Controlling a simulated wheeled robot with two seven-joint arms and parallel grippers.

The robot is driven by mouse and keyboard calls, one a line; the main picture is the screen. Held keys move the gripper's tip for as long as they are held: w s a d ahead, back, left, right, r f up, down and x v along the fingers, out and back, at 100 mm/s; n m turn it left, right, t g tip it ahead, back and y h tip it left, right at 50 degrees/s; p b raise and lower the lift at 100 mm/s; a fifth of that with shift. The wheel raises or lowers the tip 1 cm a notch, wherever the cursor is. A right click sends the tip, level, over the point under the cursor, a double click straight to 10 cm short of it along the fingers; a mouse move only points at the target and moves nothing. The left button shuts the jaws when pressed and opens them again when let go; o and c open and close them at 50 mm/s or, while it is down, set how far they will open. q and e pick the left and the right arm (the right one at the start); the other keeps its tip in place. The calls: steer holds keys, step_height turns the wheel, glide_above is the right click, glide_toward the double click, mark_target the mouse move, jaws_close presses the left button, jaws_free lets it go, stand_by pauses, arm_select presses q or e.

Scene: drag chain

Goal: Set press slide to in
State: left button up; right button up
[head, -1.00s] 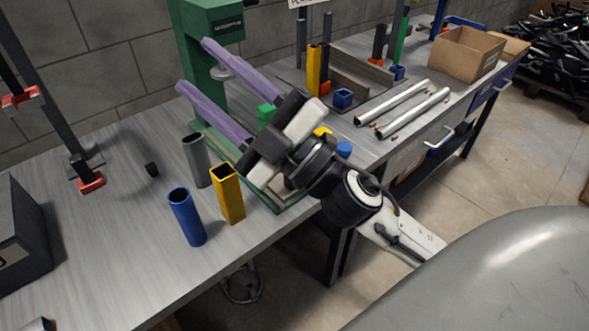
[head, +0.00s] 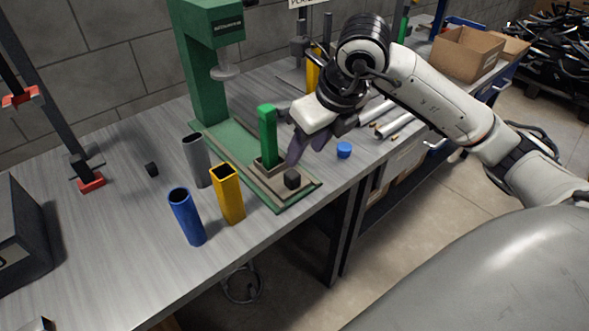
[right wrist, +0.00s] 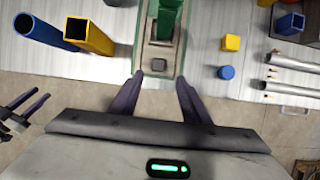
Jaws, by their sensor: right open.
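The green press (head: 205,65) stands at the back of the bench, with its grey round ram (head: 224,72) overhead. Its slide (head: 270,174) is at the front part of the base, out in front of the ram. A green square post (head: 267,133) stands upright in the slide's holder. A dark knob (head: 291,179) is at the slide's front end. My right gripper (right wrist: 158,80) is open, its purple fingers pointing down to either side of the knob, which shows in the right wrist view (right wrist: 159,65) between or just beyond the fingertips; contact cannot be told.
A grey tube (head: 196,160), a yellow square tube (head: 228,195) and a blue tube (head: 187,217) stand left of the press base. A blue cap (head: 344,150) and a yellow cube (right wrist: 231,42) lie to the right. The bench's front edge is close to the base.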

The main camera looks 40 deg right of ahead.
mark_target(293, 173)
steer(key=x, duration=0.9)
steer(key=shift+a+f, duration=0.15)
steer(key=shift+f, duration=0.1)
jaws_close()
